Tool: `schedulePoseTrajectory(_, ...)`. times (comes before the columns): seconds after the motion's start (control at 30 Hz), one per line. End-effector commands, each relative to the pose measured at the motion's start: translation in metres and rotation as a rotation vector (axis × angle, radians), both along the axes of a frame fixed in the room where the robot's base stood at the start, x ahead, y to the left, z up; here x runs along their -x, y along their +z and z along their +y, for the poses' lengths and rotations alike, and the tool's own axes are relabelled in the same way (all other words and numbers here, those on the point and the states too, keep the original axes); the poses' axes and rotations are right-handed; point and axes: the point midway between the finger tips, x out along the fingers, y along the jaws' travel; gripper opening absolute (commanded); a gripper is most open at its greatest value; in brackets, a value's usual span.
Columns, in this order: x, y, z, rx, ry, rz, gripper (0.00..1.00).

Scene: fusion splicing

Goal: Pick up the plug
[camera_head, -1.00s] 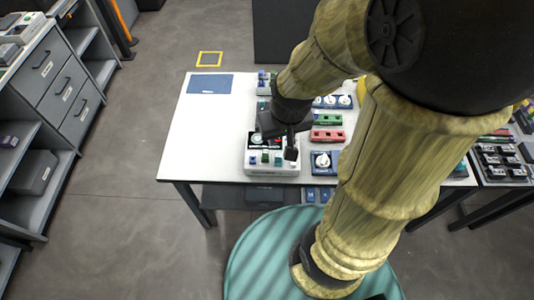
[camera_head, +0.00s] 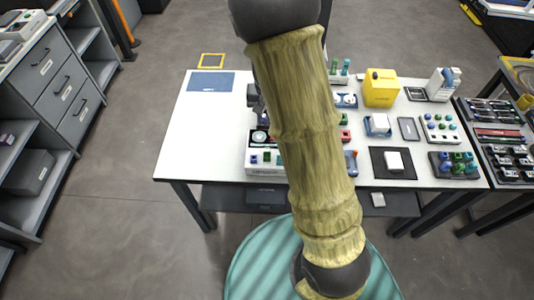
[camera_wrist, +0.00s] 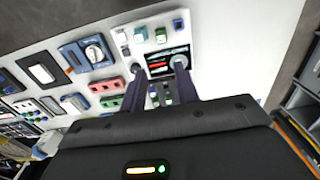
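My gripper (camera_wrist: 160,68) is open in the wrist view, with its two dark fingers apart. Nothing is held between them. A white device (camera_head: 266,169) with a black panel stands near the table's front left. It carries small green and blue pieces (camera_head: 266,157). In the wrist view its black panel (camera_wrist: 158,66) lies beyond and between the fingers, and small pieces (camera_wrist: 167,97) show between them. I cannot tell which piece is the plug. In the head view my arm hides the gripper's fingers and the device's right side.
The white table (camera_head: 205,130) is clear at its left, apart from a blue mat (camera_head: 211,83). A yellow box (camera_head: 380,88), a white dispenser (camera_head: 440,85) and a black mat with a white block (camera_head: 394,160) stand at the right. Grey drawers (camera_head: 60,85) stand at far left.

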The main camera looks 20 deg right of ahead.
Motion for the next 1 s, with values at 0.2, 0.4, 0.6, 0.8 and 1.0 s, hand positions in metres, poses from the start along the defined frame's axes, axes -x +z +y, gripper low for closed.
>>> schedulePoseTrajectory(0.2, 0.001, -0.004, 0.0, 0.0, 0.0, 0.001, 0.31)
schedulePoseTrajectory(0.4, 0.001, -0.032, -0.001, 0.0, -0.001, 0.005, 0.31)
schedulePoseTrajectory(0.6, 0.002, -0.067, -0.001, 0.0, 0.0, 0.006, 0.31)
schedulePoseTrajectory(0.8, 0.002, -0.101, 0.0, 0.001, -0.001, 0.004, 0.31)
schedulePoseTrajectory(1.0, 0.001, -0.121, 0.0, 0.0, 0.001, 0.0, 0.31)
